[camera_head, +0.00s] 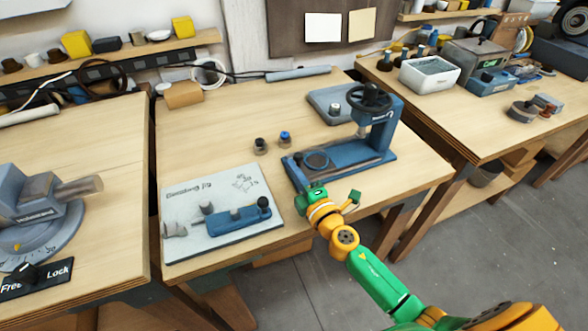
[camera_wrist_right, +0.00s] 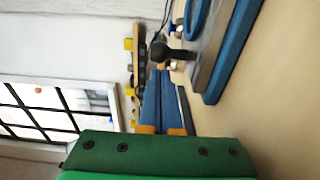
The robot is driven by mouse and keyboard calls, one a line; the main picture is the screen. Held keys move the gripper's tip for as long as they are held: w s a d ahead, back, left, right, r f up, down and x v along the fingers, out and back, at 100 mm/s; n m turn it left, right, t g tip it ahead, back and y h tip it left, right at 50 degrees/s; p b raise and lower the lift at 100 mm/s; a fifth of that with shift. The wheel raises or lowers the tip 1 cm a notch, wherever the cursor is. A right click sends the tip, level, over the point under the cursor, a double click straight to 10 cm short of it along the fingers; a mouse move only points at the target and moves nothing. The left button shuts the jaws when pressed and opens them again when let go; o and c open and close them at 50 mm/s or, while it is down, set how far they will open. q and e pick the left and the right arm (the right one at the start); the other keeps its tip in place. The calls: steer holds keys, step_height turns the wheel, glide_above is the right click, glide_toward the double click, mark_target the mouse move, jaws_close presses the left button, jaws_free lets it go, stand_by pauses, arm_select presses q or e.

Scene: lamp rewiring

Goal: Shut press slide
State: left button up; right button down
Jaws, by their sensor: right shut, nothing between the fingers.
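The blue press (camera_head: 378,135) with a black handwheel (camera_head: 370,97) stands on the middle table. Its long base (camera_head: 350,165) carries a grey slide strip and a dark round disc (camera_head: 316,160) at the near left end. My right gripper (camera_head: 310,187) is at that near end, shut and empty; contact cannot be told. In the right wrist view its blue fingers (camera_wrist_right: 163,95) are together, with a dark knob on a short stem (camera_wrist_right: 160,50) just beyond their tips, beside the press's grey and blue edge (camera_wrist_right: 222,60). My left gripper is not in view.
A white assembly board (camera_head: 240,185) with a blue fixture lies left of the press. Two small knobs (camera_head: 285,138) stand behind it. A grey plate (camera_head: 325,100) lies behind the press. A dial device (camera_head: 35,215) is on the left table, a white bin (camera_head: 430,75) on the right one.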

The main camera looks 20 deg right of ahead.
mark_target(340, 167)
steer(key=shift+d, duration=0.1)
steer(key=d+b, duration=0.1)
steer(key=d, duration=0.5)
steer(key=d+b, duration=0.2)
steer(key=d, duration=0.5)
steer(key=shift+w+f+b, duration=0.15)
steer(key=shift+w+b, duration=0.05)
steer(key=shift+b, duration=0.1)
steer(key=shift+d, duration=0.15)
steer(key=shift+r, duration=0.25)
